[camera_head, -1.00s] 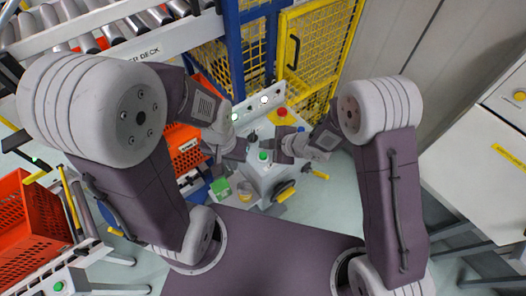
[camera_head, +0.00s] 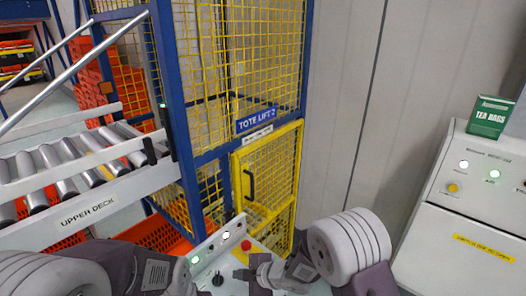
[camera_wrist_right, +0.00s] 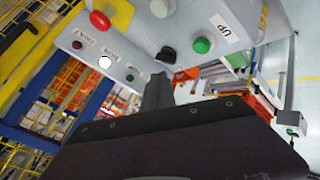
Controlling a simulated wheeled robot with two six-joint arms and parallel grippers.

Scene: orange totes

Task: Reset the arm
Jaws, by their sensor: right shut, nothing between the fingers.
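My right gripper (camera_head: 258,275) shows at the bottom of the head view, over the control panel (camera_head: 212,252). It is shut and empty. In the right wrist view its dark fingers (camera_wrist_right: 157,92) point at the panel face, which carries a red button (camera_wrist_right: 100,20), a black knob (camera_wrist_right: 166,54) and a green button (camera_wrist_right: 201,46) by an "UP" label. I cannot tell the exact gap between fingers and panel. My left arm comes in at the bottom left of the head view. Its wrist (camera_head: 158,275) shows, but the fingers are cut off by the frame edge.
The yellow mesh cage with a "TOTE LIFT 2" sign (camera_head: 256,120) stands behind the panel. A roller conveyor, "UPPER DECK" (camera_head: 88,213), lies at left. A white cabinet (camera_head: 470,215) with a green tea bags box (camera_head: 490,117) stands at right. A plain wall (camera_head: 345,110) lies between.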

